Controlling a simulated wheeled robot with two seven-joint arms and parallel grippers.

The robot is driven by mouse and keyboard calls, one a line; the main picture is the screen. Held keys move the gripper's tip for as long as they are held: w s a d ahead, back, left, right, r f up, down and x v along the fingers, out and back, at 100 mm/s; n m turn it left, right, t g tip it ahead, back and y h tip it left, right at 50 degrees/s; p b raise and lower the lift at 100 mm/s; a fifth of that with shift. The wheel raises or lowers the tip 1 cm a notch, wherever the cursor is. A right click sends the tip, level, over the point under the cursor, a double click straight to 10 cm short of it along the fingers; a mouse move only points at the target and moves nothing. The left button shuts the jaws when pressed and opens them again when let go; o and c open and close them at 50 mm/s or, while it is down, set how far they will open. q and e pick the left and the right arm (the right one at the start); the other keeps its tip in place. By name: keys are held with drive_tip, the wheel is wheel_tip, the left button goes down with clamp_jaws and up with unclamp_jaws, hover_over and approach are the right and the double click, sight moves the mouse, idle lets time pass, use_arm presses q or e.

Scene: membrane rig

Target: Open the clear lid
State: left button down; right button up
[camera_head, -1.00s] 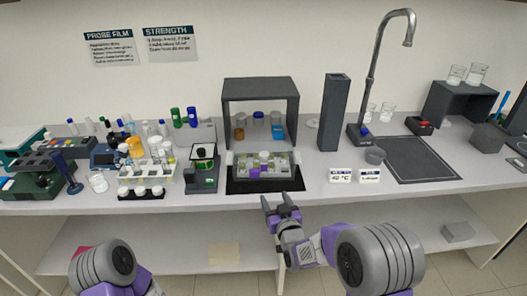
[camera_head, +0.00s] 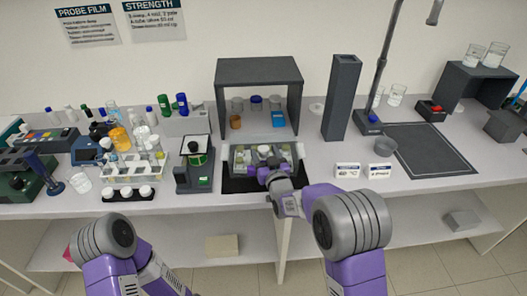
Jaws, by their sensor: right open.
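The membrane rig (camera_head: 240,158) is a low tray-like box with a clear top, on a dark mat (camera_head: 233,186) at the middle of the bench. Pale and dark parts show through the top. The clear lid (camera_head: 262,152) seems to lie flat over the box; its edges are hard to make out. My right gripper (camera_head: 272,168) is open at the rig's front edge, right of its middle, and hides part of that edge. I cannot tell whether it touches the lid. My left arm shows at the bottom left, with its gripper out of view.
A grey open-fronted shelf (camera_head: 258,72) with small jars stands behind the rig. A small instrument (camera_head: 194,165) and bottle racks crowd the left. Bench right of the rig is mostly clear up to two small signs.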

drive_tip(key=shift+x, duration=0.75)
drive_tip(key=shift+c, duration=0.2)
clamp_jaws()
